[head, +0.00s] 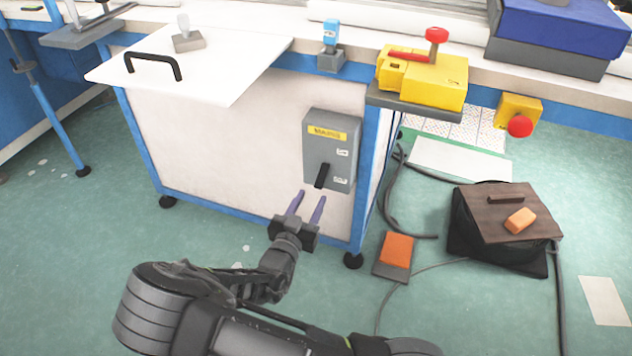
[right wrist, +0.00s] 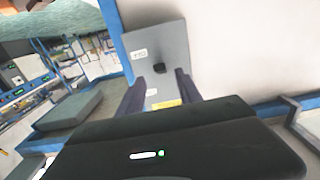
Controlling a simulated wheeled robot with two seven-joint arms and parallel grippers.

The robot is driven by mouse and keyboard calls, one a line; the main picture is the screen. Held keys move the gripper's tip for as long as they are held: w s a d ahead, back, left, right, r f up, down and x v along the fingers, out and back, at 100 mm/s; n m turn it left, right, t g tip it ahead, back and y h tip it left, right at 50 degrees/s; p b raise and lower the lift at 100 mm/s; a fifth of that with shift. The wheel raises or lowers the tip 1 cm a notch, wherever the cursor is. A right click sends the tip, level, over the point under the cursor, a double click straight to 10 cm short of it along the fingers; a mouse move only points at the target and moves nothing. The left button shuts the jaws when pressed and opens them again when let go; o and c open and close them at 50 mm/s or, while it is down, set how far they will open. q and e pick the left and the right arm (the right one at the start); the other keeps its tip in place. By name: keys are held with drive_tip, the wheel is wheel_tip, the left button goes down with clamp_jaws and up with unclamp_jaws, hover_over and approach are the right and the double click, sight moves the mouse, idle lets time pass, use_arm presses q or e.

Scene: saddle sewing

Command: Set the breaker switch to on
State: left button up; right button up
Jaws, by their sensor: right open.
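The grey breaker box (head: 318,140) is mounted on the white side panel of the workbench. It has a yellow label at its top and two small white labels, too small to read surely. Its black switch lever (head: 321,176) points down, near the lower white label. My right gripper (head: 311,196) is open and empty, just below and in front of the lever, apart from it. In the right wrist view the box (right wrist: 172,45) appears turned over, and the lever (right wrist: 159,69) shows between the spread fingers (right wrist: 159,76). My left gripper is out of view.
A blue table leg (head: 369,150) stands right of the box. A white board with a black handle (head: 153,62) overhangs at upper left. A yellow device (head: 445,83) sits on a jutting shelf. An orange pedal (head: 397,249) and cables lie on the floor.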

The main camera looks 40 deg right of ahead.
sight(318, 184)
drive_tip(key=shift+w, duration=0.1)
drive_tip(key=b+x, duration=0.1)
drive_tip(key=x, duration=0.5)
drive_tip(key=shift+d+f+b, duration=0.1)
drive_tip(key=shift+d+b, duration=0.1)
drive_tip(key=shift+b, duration=0.1)
drive_tip(key=shift+w+d, duration=0.45)
drive_tip(key=shift+d, duration=0.1)
clamp_jaws()
idle(0.7)
